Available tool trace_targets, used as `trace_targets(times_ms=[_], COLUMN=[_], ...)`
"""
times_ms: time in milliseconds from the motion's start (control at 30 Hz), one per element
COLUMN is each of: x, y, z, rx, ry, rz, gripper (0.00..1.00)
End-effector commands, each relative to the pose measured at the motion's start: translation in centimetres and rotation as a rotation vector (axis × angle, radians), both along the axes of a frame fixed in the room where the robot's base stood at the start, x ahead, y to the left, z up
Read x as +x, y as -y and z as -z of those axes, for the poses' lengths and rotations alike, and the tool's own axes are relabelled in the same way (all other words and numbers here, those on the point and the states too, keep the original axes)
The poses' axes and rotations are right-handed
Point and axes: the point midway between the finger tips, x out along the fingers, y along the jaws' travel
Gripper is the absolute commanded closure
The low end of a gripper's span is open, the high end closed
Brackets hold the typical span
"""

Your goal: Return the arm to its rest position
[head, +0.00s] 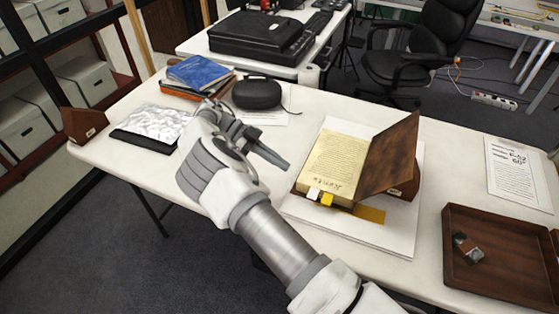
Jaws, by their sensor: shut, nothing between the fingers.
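My arm reaches from the lower right up over the white table (110,155). My gripper (281,163) is shut and empty, above the table to the left of an open old book (340,155). It is apart from the book in the picture. The book has a yellowed written page, and its brown cover (392,150) stands raised at the right, with a brown wedge (408,188) behind it. The book rests on a white board (335,228). Small white and yellow pieces sit at its front edge. My arm hides part of the table's front.
A brown tray (497,283) at lower right holds a small metallic item (467,247). A printed sheet (518,172) lies behind it. At left are a silvery packet (155,121), another wedge (83,124), a blue book (198,72) on a stack and a black case (256,93).

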Motion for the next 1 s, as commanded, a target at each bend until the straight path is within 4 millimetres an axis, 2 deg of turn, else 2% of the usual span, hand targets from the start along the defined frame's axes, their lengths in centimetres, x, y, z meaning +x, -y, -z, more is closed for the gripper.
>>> trace_targets(times_ms=[233, 367, 667, 1000], x=[0.0, 0.4, 0.9, -1.3], y=[0.1, 0.9, 6.3, 11.8], z=[-0.1, -1.2, -7.6, -14.5], rx=[0.004, 0.052, 0.401, 0.804], ry=[-0.001, -0.027, -0.197, -0.311], rz=[0.0, 0.007, -0.031, -0.245], gripper=[1.0, 1.0, 1.0, 1.0])
